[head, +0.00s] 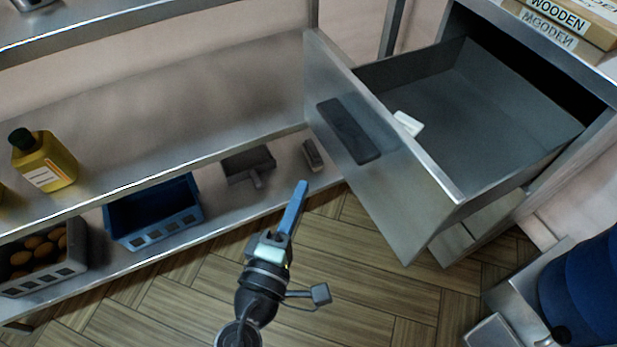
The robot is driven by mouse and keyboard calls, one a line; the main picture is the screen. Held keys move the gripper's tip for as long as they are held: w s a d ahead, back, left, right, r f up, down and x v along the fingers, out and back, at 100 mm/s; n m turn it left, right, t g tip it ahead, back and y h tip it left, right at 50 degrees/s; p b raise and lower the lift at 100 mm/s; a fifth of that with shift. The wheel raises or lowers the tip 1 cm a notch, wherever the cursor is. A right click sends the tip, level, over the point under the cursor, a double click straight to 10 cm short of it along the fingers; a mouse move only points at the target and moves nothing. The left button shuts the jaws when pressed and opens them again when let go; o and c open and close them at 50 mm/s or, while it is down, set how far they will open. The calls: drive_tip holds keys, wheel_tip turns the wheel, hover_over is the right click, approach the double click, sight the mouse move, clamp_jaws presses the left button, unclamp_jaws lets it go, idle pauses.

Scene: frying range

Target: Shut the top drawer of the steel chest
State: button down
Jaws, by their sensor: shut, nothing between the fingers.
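The top drawer (400,178) of the steel chest (598,128) stands pulled far out, its grey front panel facing lower left. A dark flat handle (348,131) is set on that front panel. A small white object (408,123) lies in the drawer near the front panel. My gripper (300,188) with blue fingers is shut and empty. In the picture it is left of and below the drawer front, with a visible gap between them. Whether it is level with the front in height I cannot tell.
A steel shelf (180,110) runs along the wall at left, with a yellow bottle (45,163) on it. Below are a blue crate (153,212) and a grey crate (45,258). A blue container (585,280) stands lower right. Wooden floor (360,270) is clear before the drawer.

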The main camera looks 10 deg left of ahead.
drive_tip(key=w+d, duration=0.4)
drive_tip(key=w, duration=0.6)
drive_tip(key=shift+w+d+p, duration=0.25)
drive_tip(key=shift+d+p, duration=0.05)
drive_tip(key=shift+p, duration=0.15)
drive_tip(key=shift+w, duration=0.1)
